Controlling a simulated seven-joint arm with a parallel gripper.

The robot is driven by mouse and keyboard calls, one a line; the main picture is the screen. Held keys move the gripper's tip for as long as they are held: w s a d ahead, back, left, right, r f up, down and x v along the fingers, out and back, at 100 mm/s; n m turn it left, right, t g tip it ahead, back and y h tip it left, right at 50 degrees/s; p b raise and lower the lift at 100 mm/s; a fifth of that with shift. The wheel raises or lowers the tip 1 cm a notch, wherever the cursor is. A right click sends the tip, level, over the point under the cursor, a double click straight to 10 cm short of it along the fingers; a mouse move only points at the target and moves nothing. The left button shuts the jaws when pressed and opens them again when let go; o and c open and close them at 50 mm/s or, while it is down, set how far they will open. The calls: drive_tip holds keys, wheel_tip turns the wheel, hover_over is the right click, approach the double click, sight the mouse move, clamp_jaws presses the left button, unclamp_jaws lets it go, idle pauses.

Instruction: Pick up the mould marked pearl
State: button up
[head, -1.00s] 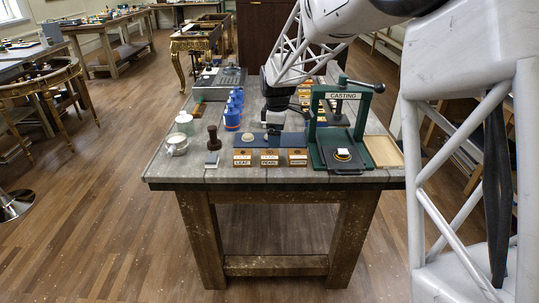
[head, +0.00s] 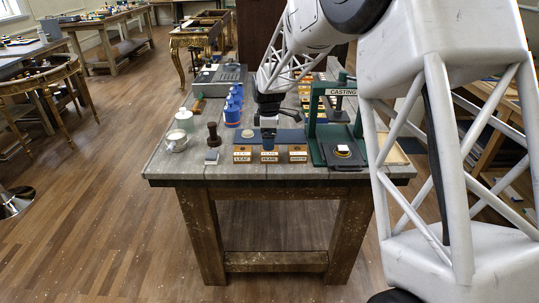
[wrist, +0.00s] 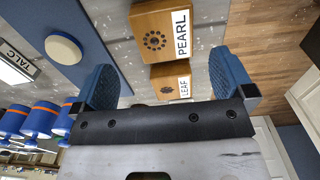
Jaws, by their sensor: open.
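The pearl mould is a small wooden block with a white PEARL label (head: 269,160), the middle of three at the table's front edge. In the wrist view, the pearl mould (wrist: 163,32) shows a ring of dark dots on its top. My gripper (head: 269,146) is above it in the head view and hides part of its top. In the wrist view, my gripper (wrist: 160,68) is open with blue fingers apart and nothing held. The leaf mould (head: 242,156) is left of the pearl mould; the leaf mould also shows between the fingers in the wrist view (wrist: 170,84).
A third mould (head: 298,154) is close on the right. The green casting press (head: 318,140) stands beyond it. A blue mat with a pale disc (wrist: 63,48) lies behind the moulds.

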drive_tip(key=shift+f, duration=0.5)
drive_tip(key=shift+s+d+f, duration=0.1)
drive_tip(key=shift+s+f, duration=0.05)
drive_tip(key=shift+f, duration=1.15)
drive_tip(key=shift+s+d+f, duration=0.1)
drive_tip(key=shift+s+f, duration=0.05)
drive_tip(key=shift+f, duration=1.1)
drive_tip(key=c, duration=1)
drive_tip(key=shift+r, duration=0.15)
drive_tip(key=shift+c, duration=0.2)
drive_tip(key=shift+r, duration=0.6)
wheel_tip(320, 180, up, 2)
drive_tip(key=shift+r, duration=0.1)
drive_tip(key=s+d+r, duration=0.1)
drive_tip(key=s+d, duration=0.2)
drive_tip(key=s, duration=1.2)
drive_tip(key=shift+s+d+r, duration=0.15)
drive_tip(key=shift+s+d, duration=0.05)
drive_tip(key=shift+s, duration=0.1)
